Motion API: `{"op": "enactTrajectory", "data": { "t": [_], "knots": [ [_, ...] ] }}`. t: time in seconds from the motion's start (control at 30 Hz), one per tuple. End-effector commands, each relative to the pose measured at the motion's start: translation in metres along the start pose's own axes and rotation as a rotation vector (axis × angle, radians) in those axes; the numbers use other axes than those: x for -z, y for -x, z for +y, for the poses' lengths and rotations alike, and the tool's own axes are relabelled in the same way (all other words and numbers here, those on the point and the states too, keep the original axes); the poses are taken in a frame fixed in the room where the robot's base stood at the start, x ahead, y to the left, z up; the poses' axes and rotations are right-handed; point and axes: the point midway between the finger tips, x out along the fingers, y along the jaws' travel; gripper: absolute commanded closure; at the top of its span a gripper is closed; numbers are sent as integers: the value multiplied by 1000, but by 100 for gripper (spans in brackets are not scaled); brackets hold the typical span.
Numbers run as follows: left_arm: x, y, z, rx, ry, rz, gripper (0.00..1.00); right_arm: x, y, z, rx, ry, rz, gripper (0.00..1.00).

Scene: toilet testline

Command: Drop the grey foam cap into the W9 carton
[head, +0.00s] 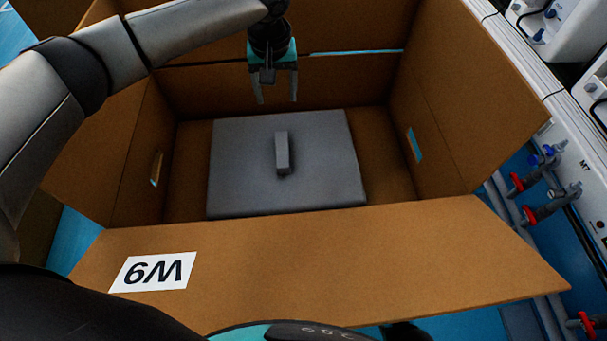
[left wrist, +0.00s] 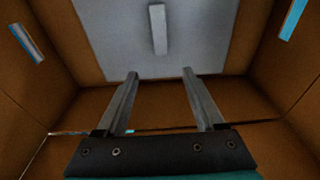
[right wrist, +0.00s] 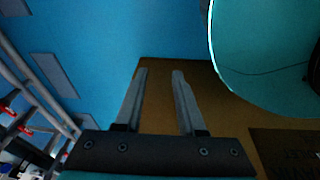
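The grey foam cap (head: 235,165) is a flat square slab with a raised bar handle on top. It lies inside the open W9 carton (head: 330,262), slightly turned, with bare cardboard showing on both sides of it. My left gripper (head: 276,98) hangs over the far part of the carton, open and empty, apart from the cap. In the left wrist view the cap (left wrist: 195,35) and its handle show beyond the open fingers (left wrist: 158,75). My right gripper (right wrist: 160,72) shows in the right wrist view, open and empty, with brown cardboard beyond it.
The carton's flaps are folded outward, and the near one carries the W9 label (head: 153,272). Its side walls have hand slots. A white bench rail with red and blue valves (head: 530,213) runs along the right. The floor is blue.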

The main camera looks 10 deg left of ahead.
Motion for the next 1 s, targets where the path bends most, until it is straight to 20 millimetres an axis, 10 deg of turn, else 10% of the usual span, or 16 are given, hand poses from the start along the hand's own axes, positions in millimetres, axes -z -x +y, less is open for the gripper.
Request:
{"op": "enactTrajectory", "data": {
  "t": [0.47,1.0],
  "knots": [
    [0,3,0,1,0,-2,21,-6,2,1,-1,1,-6,61],
    [0,31,0,1,-1,-1,21,-62,22,9,-6,7,-35,61]
  ]
}}
